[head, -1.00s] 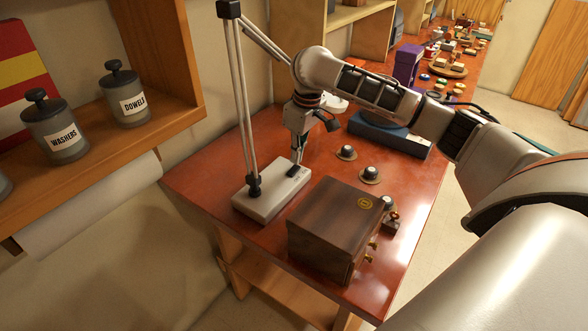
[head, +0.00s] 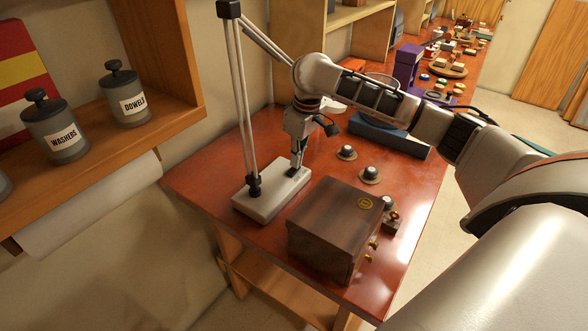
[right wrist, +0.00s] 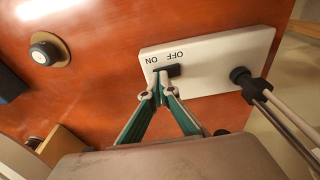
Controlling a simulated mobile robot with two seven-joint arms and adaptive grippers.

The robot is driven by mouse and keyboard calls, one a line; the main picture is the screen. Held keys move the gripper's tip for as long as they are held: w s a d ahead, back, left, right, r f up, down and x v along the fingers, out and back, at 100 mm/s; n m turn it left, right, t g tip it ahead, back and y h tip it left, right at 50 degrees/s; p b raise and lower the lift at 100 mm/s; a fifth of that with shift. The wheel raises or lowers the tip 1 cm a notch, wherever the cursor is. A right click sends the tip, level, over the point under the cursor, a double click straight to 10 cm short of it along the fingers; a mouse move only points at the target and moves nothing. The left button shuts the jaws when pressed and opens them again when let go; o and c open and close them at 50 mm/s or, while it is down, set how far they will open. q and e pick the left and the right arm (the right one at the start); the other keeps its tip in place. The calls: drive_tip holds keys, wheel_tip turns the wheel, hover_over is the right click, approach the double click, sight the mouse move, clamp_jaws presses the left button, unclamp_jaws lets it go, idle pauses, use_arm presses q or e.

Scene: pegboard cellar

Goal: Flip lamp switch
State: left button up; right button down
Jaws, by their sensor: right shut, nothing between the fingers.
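The desk lamp's white base (head: 262,203) stands on the red-brown tabletop, with its pole rising from the far-left part of the base. In the right wrist view the base (right wrist: 225,62) carries the words ON and OFF beside a dark rocker switch (right wrist: 173,71). My right gripper (head: 296,172) points down over the base's right end. In the right wrist view its fingertips (right wrist: 158,84) are together, at the ON-side end of the switch, appearing to touch it or hover just above. The fingers partly cover the switch, so its tilt is unclear. My left gripper is not in view.
A dark wooden box (head: 335,228) with small knobs stands just in front of the lamp base. Round dark knobs on discs (head: 346,153) sit to the right. A wall shelf with jars (head: 124,98) is at left. Bare tabletop lies left of the base.

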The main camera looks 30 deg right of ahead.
drive_tip(key=shift+f, duration=0.25)
drive_tip(key=shift+r, duration=3.55)
